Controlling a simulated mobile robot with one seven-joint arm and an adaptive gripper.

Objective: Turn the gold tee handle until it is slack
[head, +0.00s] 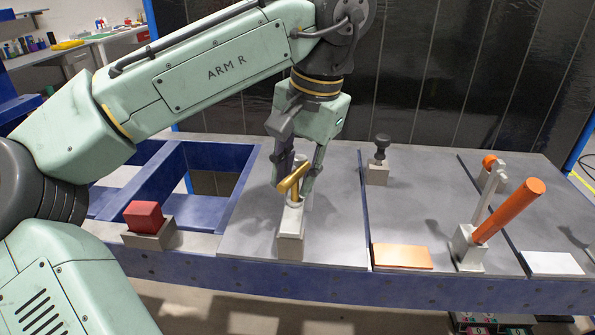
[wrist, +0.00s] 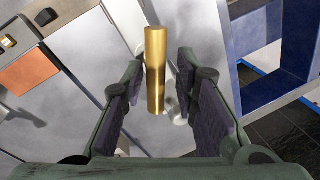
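The gold tee handle (head: 290,179) sits on top of a pale grey block (head: 290,246) at the front of the table. Its crossbar is tilted in the head view. My gripper (head: 294,187) points down over it, with a finger on either side. In the wrist view, the gold bar (wrist: 155,70) lies between the two dark finger pads of my gripper (wrist: 160,85), with a visible gap on each side. The gripper looks open and not closed on the bar. The lower part of the handle is partly hidden by the fingers.
Right of the handle stand a dark knob (head: 382,141) on a block, an orange plate (head: 402,256), and a tilted orange lever (head: 508,211). A red block (head: 144,216) sits in a holder at left, beside an open blue frame (head: 205,212). The plate around the handle is clear.

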